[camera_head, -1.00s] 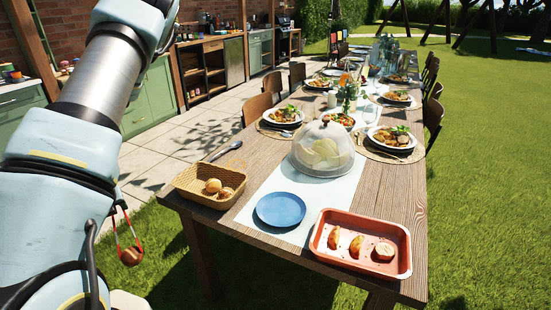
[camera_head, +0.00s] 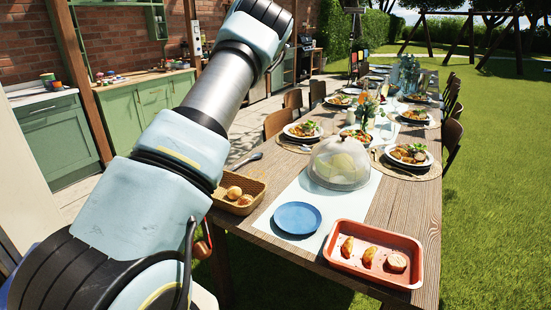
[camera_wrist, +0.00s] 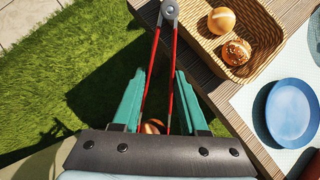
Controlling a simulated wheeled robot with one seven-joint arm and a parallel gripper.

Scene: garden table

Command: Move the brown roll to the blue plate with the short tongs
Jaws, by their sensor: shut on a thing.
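My gripper (camera_wrist: 159,73) has teal fingers and is shut on the short red tongs (camera_wrist: 171,70) in the wrist view. The grey hinge of the tongs is at the top of that view. The brown roll (camera_wrist: 153,126) shows between the tongs' arms, partly hidden by my gripper's dark mount. In the head view the roll (camera_head: 203,246) is seen beside my arm, off the table's near left side; my arm hides most of the tongs. The blue plate (camera_head: 297,217) is empty on the table, right of the roll; the wrist view shows it at right (camera_wrist: 291,110).
A wicker basket (camera_head: 246,209) with two rolls stands at the table's left edge, between roll and plate. A red tray (camera_head: 342,266) with baked pieces is right of the plate. A clear dome (camera_head: 340,163) stands behind it. Grass lies below the held roll.

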